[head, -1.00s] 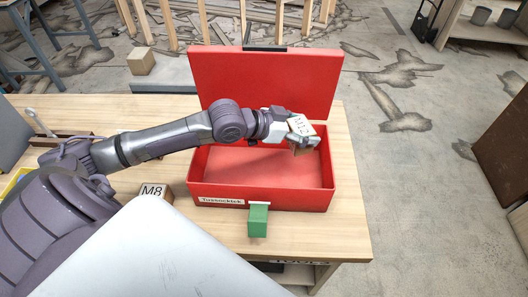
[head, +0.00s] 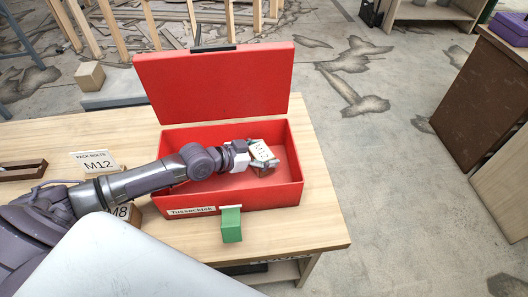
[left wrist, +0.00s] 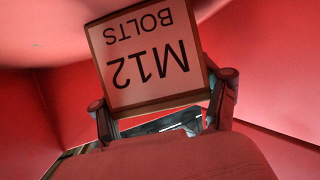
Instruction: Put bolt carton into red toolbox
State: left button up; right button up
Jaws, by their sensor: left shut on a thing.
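The red toolbox (head: 240,198) stands open on the wooden table, its lid raised at the back. The bolt carton (head: 262,152), a small box with a white M12 label, is held by my left gripper (head: 250,160) inside the toolbox opening, toward its right side. In the left wrist view the carton (left wrist: 150,60) shows its "M12 BOLTS" label upside down, tilted between the two fingers (left wrist: 165,108), with red walls around it. The carton's underside is hidden, so I cannot tell whether it touches the toolbox floor. My right gripper is not in view.
A green block (head: 231,226) is at the toolbox's front. An M8 carton (head: 128,213) sits left of the toolbox, partly behind my arm. The table's right edge is close to the toolbox.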

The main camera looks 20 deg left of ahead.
pick_arm(q)
jog(key=shift+f, duration=0.1)
jog(key=o, duration=1.4)
jog(key=shift+o, duration=0.2)
jog(key=v, duration=1.2)
jog(key=shift+r, duration=0.25)
